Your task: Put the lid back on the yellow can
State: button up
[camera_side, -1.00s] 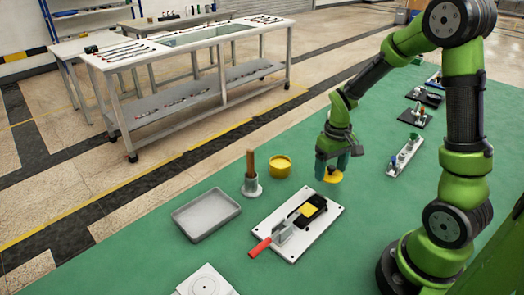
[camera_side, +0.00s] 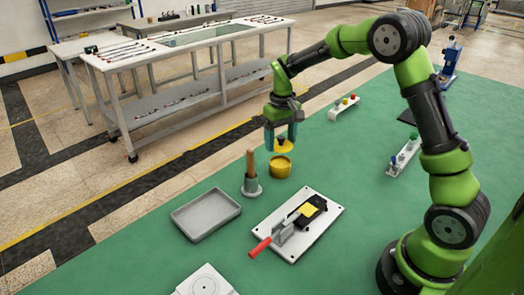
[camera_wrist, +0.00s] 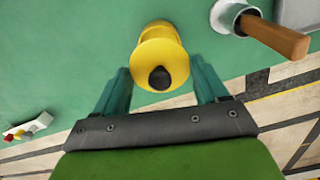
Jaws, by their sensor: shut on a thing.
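The yellow can (camera_side: 280,168) stands on the green table surface and also shows in the wrist view (camera_wrist: 158,28), partly hidden by the lid. The round yellow lid (camera_side: 284,149) has a dark knob and shows in the wrist view (camera_wrist: 170,54). My gripper (camera_side: 284,138) points down and is shut on the lid, holding it over the can. In the side view a small gap seems to show between lid and can. In the wrist view the teal fingers (camera_wrist: 161,85) are on either side of the lid.
A grey holder with a wooden-handled tool (camera_side: 251,178) stands close to the can's left. A grey tray (camera_side: 206,214) and a white plate with a red-handled clamp (camera_side: 295,228) lie nearer. A rack with coloured knobs (camera_side: 344,108) is behind to the right.

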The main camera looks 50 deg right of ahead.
jog(key=shift+f, duration=2.4)
jog(key=shift+f, duration=0.15)
dwell(0.4)
jog(key=o, duration=1.1)
jog(key=shift+c, duration=0.2)
jog(key=shift+r, duration=3.55)
jog(key=shift+c, duration=0.2)
grip_shut()
